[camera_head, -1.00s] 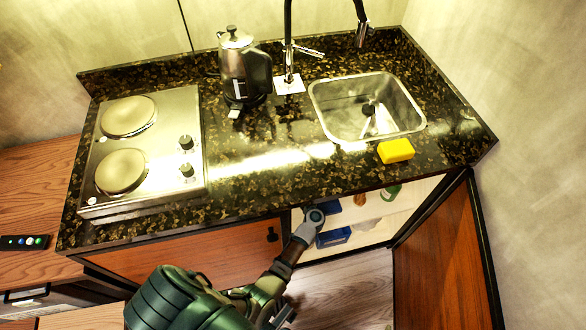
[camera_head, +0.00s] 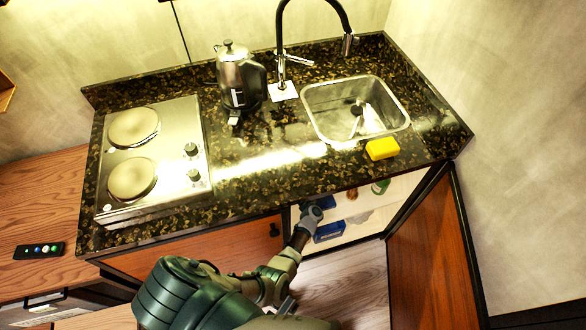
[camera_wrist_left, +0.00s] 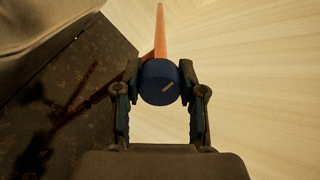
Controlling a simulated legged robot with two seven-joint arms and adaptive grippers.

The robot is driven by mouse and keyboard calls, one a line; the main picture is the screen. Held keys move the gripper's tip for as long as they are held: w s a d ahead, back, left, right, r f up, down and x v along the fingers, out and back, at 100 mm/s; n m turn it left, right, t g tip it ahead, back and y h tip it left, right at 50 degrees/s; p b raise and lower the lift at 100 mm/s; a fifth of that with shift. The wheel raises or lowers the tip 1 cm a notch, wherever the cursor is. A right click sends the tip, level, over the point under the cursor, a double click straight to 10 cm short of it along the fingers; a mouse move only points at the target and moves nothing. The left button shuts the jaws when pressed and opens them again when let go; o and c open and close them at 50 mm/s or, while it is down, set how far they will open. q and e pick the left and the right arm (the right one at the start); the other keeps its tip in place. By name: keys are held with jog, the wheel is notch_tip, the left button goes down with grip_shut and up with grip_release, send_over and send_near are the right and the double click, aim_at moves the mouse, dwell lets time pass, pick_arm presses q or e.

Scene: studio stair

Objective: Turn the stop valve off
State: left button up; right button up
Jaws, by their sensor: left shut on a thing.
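The stop valve shows in the left wrist view as a round dark blue knob (camera_wrist_left: 160,84) with a small pale mark on its face, which sits slanted. An orange-brown pipe (camera_wrist_left: 160,32) runs away behind it. My left gripper (camera_wrist_left: 159,76) is shut on the knob, one finger on each side. In the head view my left arm reaches into the open cabinet under the sink, with the left gripper (camera_head: 314,212) just under the counter edge. The valve cannot be made out there. My right gripper is not in view.
A blue box (camera_head: 329,232) and a green item (camera_head: 380,186) stand inside the cabinet (camera_head: 352,226). Its open door (camera_head: 430,245) is to the right. Above are the dark counter (camera_head: 265,170), a yellow sponge (camera_head: 382,149), the sink (camera_head: 345,125), a kettle (camera_head: 238,80) and a hob (camera_head: 150,155).

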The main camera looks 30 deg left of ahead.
pick_arm(q)
jog(key=shift+d+f+m+p, duration=0.15)
jog(key=shift+m+p, duration=0.05)
jog(key=shift+m, duration=0.45)
jog(key=shift+d+f+m+p, duration=0.1)
jog(key=shift+f+m+p, duration=0.1)
jog(key=shift+m, duration=0.45)
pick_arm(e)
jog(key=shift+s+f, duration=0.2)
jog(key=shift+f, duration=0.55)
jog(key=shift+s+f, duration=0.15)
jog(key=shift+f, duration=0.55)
pick_arm(q)
jog(key=shift+s, duration=0.1)
jog(key=o, duration=1.2)
jog(key=shift+c, duration=0.2)
jog(key=shift+a+r, duration=0.1)
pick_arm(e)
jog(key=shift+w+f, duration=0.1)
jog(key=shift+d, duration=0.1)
pick_arm(q)
jog(key=v, duration=0.7)
jog(key=shift+d, duration=0.25)
